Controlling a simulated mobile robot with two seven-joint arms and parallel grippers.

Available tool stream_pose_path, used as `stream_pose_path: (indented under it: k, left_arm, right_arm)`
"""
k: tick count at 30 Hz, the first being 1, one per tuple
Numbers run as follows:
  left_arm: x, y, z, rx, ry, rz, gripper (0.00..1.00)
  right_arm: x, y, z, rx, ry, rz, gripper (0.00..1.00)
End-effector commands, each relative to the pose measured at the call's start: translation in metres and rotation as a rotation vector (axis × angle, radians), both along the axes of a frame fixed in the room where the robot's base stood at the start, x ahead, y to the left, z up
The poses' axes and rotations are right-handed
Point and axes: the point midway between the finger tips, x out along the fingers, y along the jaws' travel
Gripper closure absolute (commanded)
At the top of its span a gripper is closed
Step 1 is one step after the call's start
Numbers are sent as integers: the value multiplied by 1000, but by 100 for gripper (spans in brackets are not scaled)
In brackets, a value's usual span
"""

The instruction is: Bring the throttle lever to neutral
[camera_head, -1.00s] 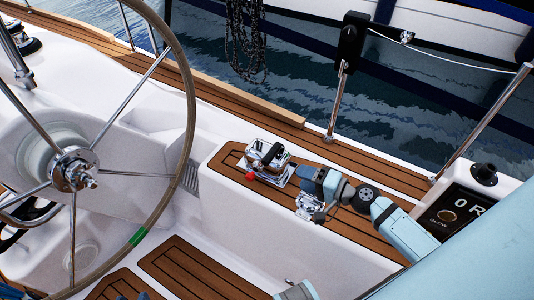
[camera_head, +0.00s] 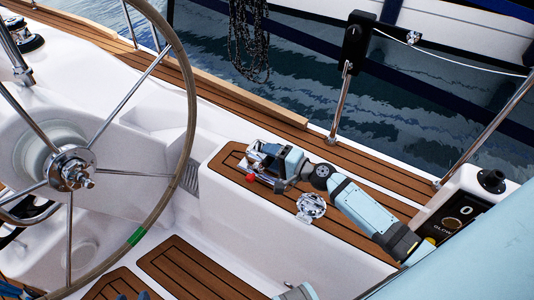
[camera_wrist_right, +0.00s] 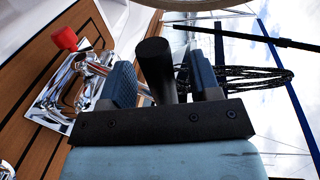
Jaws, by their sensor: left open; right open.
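The throttle is a chrome unit with a black lever on the teak-topped side seat; its red knob (camera_head: 250,178) shows at its near side. In the right wrist view the chrome base (camera_wrist_right: 62,98) is at left and the thick black lever handle (camera_wrist_right: 155,68) stands between my right gripper's blue fingers. My right gripper (camera_head: 270,160) is open around the handle in the head view and partly covers the throttle. I cannot tell whether either finger touches it. My left gripper (camera_head: 132,297) barely shows as blue tips at the bottom edge, open and away from the throttle.
The large steering wheel (camera_head: 188,110) stands at left. A chrome fitting (camera_head: 311,205) sits on the teak just right of the throttle, below my right arm. A black panel (camera_head: 455,216) is at far right. A chrome rail post (camera_head: 338,105) rises behind the seat.

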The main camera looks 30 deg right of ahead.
Motion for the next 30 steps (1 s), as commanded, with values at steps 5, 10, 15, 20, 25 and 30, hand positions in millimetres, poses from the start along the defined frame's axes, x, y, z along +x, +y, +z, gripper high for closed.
stream_pose_path:
  k: [5,10,15,20,25,30]
  left_arm:
    - [-1,-1,-2,1,6,0,57]
    - [-1,-1,-1,0,3,-1,57]
    - [0,-2,1,-2,0,-1,57]
    - [0,-2,2,-3,-2,-1,57]
    - [0,-2,3,-3,-2,-1,57]
    - [0,-2,19,-2,4,0,57]
  right_arm:
    - [12,7,-2,0,0,0,43]
    - [14,8,-2,-1,-1,0,43]
    - [14,8,-2,-1,-1,0,50]
    - [14,8,-2,-1,-1,0,87]
    - [13,8,-2,-2,1,0,100]
    - [17,10,5,-14,24,0,100]
